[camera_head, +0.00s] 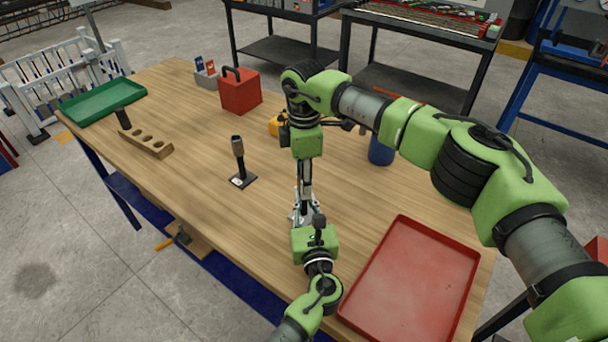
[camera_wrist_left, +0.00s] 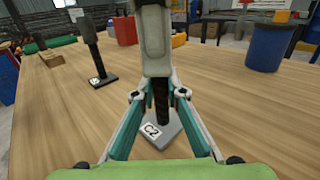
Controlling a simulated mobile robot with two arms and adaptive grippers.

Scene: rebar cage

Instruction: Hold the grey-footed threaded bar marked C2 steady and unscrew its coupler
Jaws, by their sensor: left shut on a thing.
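The threaded bar marked C2 (camera_wrist_left: 161,98) stands upright on its square grey foot (camera_wrist_left: 172,133), whose white C2 label shows in the left wrist view. My left gripper (camera_head: 303,213) comes in low from the front and is shut around the bar above the foot. My right gripper (camera_head: 306,182) points down from above, over the same bar. In the left wrist view its pale finger (camera_wrist_left: 155,42) covers the bar's upper part. The coupler is hidden there, so I cannot tell whether the right fingers are closed on it.
Another bar (camera_head: 240,165) with a coupler stands on a black foot to the left. A red tray (camera_head: 412,280) lies at the right. A holed wooden block (camera_head: 147,141), green tray (camera_head: 102,101), red box (camera_head: 240,92) and blue container (camera_head: 380,152) are around. The left-front table is clear.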

